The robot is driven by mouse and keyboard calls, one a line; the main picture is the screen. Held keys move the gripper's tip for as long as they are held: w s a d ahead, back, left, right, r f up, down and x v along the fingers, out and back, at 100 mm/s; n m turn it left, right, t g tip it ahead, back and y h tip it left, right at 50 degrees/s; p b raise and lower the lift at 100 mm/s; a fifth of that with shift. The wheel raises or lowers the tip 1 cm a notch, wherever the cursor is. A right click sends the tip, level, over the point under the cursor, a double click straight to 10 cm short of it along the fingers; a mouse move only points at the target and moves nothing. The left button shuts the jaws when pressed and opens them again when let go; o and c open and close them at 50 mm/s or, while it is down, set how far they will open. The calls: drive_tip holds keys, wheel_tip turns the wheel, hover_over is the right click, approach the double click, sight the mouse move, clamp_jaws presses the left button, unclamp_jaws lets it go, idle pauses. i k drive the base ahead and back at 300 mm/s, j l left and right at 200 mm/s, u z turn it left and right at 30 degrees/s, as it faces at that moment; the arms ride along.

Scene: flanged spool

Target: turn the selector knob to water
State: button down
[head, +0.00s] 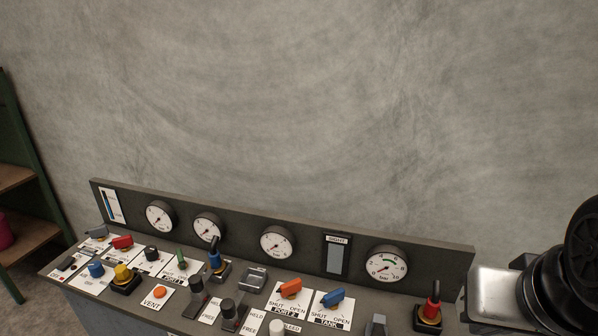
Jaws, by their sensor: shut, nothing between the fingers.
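A control panel (360,298) with a sloping top runs along the bottom of the head view. No label that I can read says water, so I cannot tell which control is the selector knob. Small knobs on white plates sit at its left end: a grey one (98,233), a red one (122,242), a black one (151,254), a blue one (96,270) and a yellow one (123,273). A dark handle (67,264) lies at the far left. My gripper is not in the frame.
Round gauges (276,243) line the panel's upright back. An orange button (159,293) is marked VENT. Orange (291,288) and blue (333,298) handles are marked SHUT and OPEN. A green-framed shelf (28,185) stands left.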

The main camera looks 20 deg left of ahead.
sight(96, 270)
drive_tip(key=k+j+u, duration=0.15)
drive_tip(key=j+u, duration=0.15)
drive_tip(key=k+j+u, duration=0.1)
drive_tip(key=j+u, duration=0.15)
drive_tip(key=u, duration=1.45)
drive_tip(key=i+j+z, duration=0.2)
drive_tip(key=z, duration=0.3)
drive_tip(key=i+j+z, duration=0.2)
drive_tip(key=z, duration=0.3)
drive_tip(key=i+j+z, duration=0.1)
drive_tip(key=j, duration=0.3)
drive_tip(key=i+j+z, duration=0.15)
drive_tip(key=j, duration=0.25)
drive_tip(key=j+z, duration=0.1)
drive_tip(key=j, duration=0.3)
drive_tip(key=i+j, duration=0.1)
drive_tip(key=j, duration=0.25)
drive_tip(key=i+j, duration=0.15)
drive_tip(key=j, duration=0.25)
drive_tip(key=i+j, duration=0.1)
drive_tip(key=j, duration=0.25)
drive_tip(key=i+j, duration=0.1)
drive_tip(key=j, duration=0.25)
